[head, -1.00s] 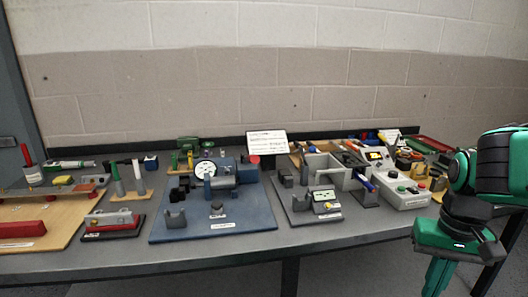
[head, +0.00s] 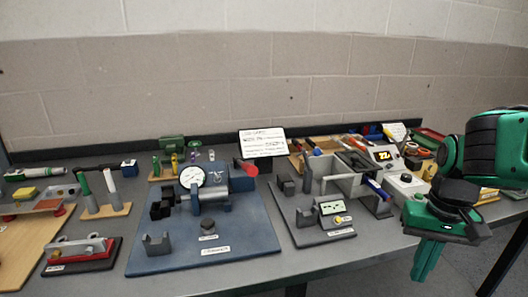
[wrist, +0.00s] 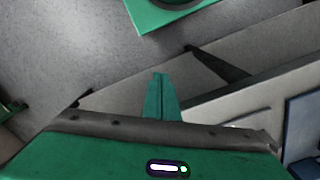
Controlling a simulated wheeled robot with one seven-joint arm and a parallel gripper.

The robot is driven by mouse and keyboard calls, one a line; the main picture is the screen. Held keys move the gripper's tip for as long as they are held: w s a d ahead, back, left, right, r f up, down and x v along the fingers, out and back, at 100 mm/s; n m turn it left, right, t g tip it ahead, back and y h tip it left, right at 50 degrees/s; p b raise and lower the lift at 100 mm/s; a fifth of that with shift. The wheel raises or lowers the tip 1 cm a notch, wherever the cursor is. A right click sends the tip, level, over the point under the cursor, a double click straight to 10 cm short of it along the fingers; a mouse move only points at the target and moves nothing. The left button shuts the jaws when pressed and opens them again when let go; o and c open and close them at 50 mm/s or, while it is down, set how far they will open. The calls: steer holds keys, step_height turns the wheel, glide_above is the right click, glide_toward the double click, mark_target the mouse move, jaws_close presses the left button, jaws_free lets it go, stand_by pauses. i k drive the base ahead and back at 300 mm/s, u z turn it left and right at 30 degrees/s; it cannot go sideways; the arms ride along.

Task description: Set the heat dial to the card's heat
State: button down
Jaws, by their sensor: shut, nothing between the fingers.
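A white card with handwritten-looking lines (head: 262,142) stands at the back of the bench, its text too small to read. A second pale card (head: 396,131) stands at the back right. I cannot tell which control is the heat dial. A dark knob (head: 208,227) sits on the blue board, and a dark round knob (head: 406,178) tops a pale control box. My gripper (head: 424,272) hangs pointing down at the bench's front right, shut and empty, apart from everything. Its closed fingers show in the wrist view (wrist: 160,78).
A blue board (head: 250,238) carries a round gauge (head: 192,177) and a motor-like body. The bench's front strip is clear.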

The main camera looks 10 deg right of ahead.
mark_target(405, 177)
steer(key=u, duration=1.1)
steer(key=k, duration=1.05)
steer(key=z, duration=1.2)
steer(key=i, duration=1.05)
steer(key=u, duration=0.05)
